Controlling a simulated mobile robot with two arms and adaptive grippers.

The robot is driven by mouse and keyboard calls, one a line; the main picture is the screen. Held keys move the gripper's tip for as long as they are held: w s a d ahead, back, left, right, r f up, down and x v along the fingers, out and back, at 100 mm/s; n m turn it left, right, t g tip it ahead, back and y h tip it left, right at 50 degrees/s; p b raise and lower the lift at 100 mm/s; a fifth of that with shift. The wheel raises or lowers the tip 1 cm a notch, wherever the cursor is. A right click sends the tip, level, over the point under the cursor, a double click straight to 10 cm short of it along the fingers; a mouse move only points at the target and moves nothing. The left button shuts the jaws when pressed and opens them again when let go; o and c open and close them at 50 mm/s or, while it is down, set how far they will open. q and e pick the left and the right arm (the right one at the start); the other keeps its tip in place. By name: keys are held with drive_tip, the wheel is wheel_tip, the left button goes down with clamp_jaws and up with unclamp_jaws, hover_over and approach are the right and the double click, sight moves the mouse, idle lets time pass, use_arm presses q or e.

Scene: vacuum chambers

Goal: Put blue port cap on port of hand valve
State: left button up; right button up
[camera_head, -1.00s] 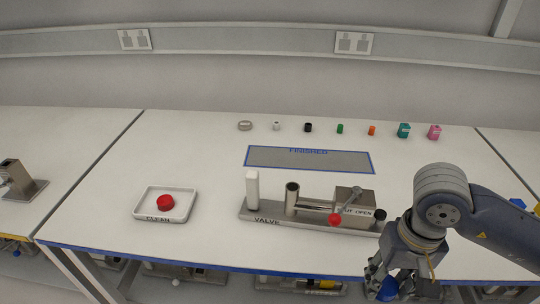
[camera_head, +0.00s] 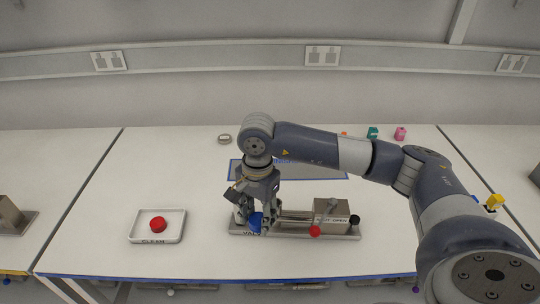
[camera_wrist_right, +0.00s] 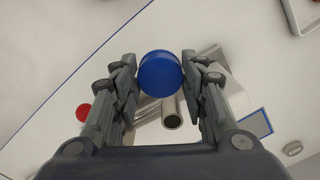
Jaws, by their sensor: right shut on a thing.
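My right gripper (camera_head: 255,222) is shut on the blue port cap (camera_head: 256,219), above the left part of the hand valve's plate. The wrist view shows the cap (camera_wrist_right: 160,70) between the fingertips of that gripper (camera_wrist_right: 160,78). The hand valve (camera_head: 330,210) has a metal block, a red knob (camera_head: 315,231) and a black end knob (camera_head: 354,219). Its open metal port tube (camera_wrist_right: 172,112) shows just below the cap in the wrist view, not covered by it. The head view hides the port behind my gripper. My left gripper is not in view.
A white tray (camera_head: 136,233) with a red cap (camera_head: 157,224) stands left of the valve. A blue-edged grey mat (camera_head: 318,175) lies behind it, partly hidden by my arm. Small coloured items, including a teal one (camera_head: 373,132) and a pink one (camera_head: 400,133), stand at the back.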

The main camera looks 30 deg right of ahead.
use_arm(q)
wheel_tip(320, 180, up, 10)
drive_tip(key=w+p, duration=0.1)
drive_tip(key=p, duration=0.6)
drive_tip(key=shift+p, duration=0.35)
use_arm(e)
drive_tip(key=w+d+r+m, duration=0.4)
drive_tip(key=d+m, duration=0.5)
drive_tip(key=m, duration=0.3)
drive_tip(key=shift+w, duration=0.9)
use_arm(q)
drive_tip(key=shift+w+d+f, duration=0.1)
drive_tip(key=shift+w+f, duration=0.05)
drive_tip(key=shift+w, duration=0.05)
use_arm(e)
drive_tip(key=shift+f+b, duration=0.45)
drive_tip(key=shift+b, duration=0.15)
use_arm(q)
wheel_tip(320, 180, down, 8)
drive_tip(key=b, duration=0.6)
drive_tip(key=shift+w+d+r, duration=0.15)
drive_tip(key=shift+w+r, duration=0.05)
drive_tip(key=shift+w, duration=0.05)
use_arm(e)
drive_tip(key=shift+f, duration=3.75)
drive_tip(key=o, duration=0.8)
